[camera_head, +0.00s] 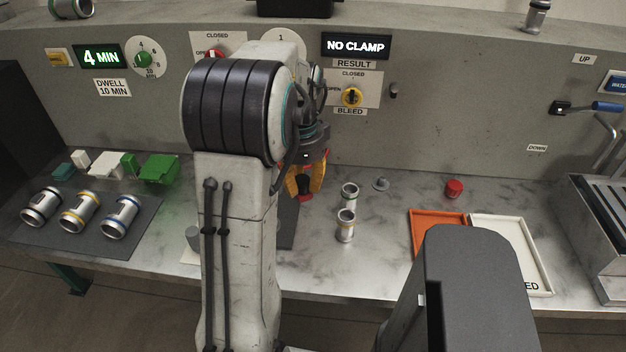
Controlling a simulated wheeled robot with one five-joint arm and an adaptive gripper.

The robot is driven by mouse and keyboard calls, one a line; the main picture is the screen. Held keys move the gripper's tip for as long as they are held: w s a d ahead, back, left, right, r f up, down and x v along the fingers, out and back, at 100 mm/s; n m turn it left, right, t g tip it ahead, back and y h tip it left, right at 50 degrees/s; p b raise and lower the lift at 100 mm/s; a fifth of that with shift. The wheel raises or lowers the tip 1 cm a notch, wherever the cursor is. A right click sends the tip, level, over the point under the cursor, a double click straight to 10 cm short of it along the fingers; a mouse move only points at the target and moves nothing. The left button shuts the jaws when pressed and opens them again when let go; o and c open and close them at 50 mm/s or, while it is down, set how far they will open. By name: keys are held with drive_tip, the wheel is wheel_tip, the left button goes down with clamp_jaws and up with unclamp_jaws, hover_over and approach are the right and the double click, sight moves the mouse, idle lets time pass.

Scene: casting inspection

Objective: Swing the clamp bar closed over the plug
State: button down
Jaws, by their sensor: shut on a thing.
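My gripper (308,180) is right of my arm's big joint, low over the bench and pointing down. Its yellow fingers are shut on a small dark and red part (305,196), seemingly the end of the clamp bar. My arm hides most of the clamp fixture, so the bar's angle cannot be told. The plug under it cannot be made out. A dark surface (288,228) shows just below the gripper. The lit result sign (356,46) on the back panel reads NO CLAMP.
Two silver fittings (346,226) stand right of the gripper, near a small grey piece (381,184) and a red cap (454,188). An orange tray (424,216) and a white tray (537,272) lie farther right. Several banded cylinders (80,213) lie on a mat at left.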

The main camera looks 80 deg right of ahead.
drive_tip(key=w+a+m, duration=0.3)
drive_tip(key=w+m, duration=0.3)
drive_tip(key=w, duration=0.3)
drive_tip(key=shift+w+a+m, duration=0.25)
drive_tip(key=shift+m, duration=0.15)
drive_tip(key=shift+f, duration=0.1)
drive_tip(key=c, duration=1.3)
unclamp_jaws()
drive_tip(key=shift+w, duration=0.1)
drive_tip(key=shift+o, duration=1.4)
drive_tip(key=shift+w, duration=0.25)
drive_tip(key=shift+o, duration=0.7)
drive_tip(key=shift+s, duration=0.15)
